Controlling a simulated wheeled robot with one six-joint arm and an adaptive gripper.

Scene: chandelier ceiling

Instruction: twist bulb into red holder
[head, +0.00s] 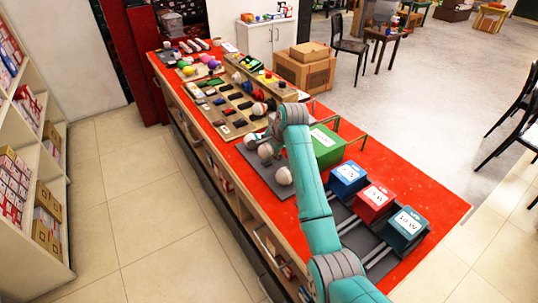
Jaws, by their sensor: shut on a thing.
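My teal and grey arm reaches over the red-topped counter (425,200). My gripper (262,139) is small and partly hidden by my wrist, low over the dark grey mat. It is shut on a small round thing, apparently a bulb; the grip itself is not clear. Pale round bulbs (284,176) stand on the mat, one of them nearer my wrist (265,152). A red piece (268,76) on the wooden rail may be the red holder; it is too small to be sure. A whitish and red round thing (259,108) sits beyond my wrist.
A green box (326,146) stands right of my arm. Blue (348,178), red (373,202) and teal (403,229) boxes stand on dark racks nearer. A wooden board (222,108) with several dark pieces lies beyond. The counter's front right corner is clear.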

